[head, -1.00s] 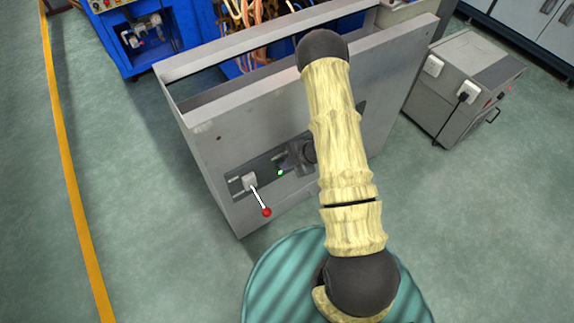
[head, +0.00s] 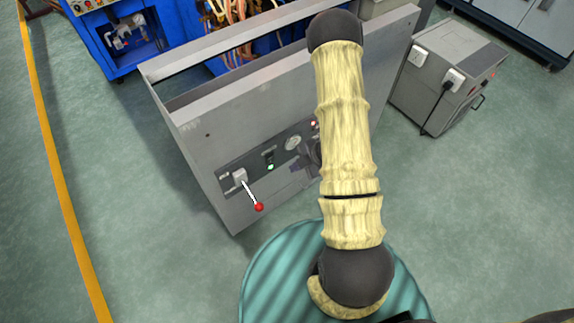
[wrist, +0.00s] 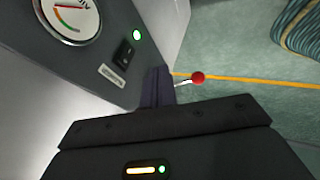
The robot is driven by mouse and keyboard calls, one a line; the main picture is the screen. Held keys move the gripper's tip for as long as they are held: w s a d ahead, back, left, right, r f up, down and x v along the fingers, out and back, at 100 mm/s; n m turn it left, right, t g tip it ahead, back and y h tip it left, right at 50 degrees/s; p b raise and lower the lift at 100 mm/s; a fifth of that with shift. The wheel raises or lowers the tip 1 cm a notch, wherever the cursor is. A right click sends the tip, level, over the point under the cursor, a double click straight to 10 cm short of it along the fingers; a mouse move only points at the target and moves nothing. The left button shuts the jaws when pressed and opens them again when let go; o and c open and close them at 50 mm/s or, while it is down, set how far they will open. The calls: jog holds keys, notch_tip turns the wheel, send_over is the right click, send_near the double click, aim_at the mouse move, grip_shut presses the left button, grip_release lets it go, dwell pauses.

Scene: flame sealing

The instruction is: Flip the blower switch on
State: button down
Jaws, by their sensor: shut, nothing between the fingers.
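A small black switch (head: 268,155) sits on the dark control strip of the grey cabinet, beside a lit green lamp (head: 271,167). In the wrist view the switch (wrist: 123,54) is a black rocker, with the green lamp (wrist: 137,35) lit near it and a pale label below; its lettering is unreadable. I cannot tell which way the rocker is tipped. My gripper (wrist: 157,72) is shut and empty, apart from the switch, to its lower right in the wrist view. In the head view my gripper (head: 304,162) is partly hidden behind my arm, right of the switch.
A round gauge (head: 293,143) is on the strip beside the switch. A white lever with a red ball (head: 258,207) sticks out at the strip's left end. The grey cabinet (head: 212,142) stands before blue machinery. A grey box (head: 440,92) stands right; floor at left is clear.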

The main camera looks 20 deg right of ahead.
jog(key=shift+s+d+r, duration=0.45)
jog(key=shift+d+r, duration=0.15)
jog(key=shift+s+d+r, duration=0.4)
jog(key=shift+d+r, duration=0.15)
jog(key=shift+d, duration=0.05)
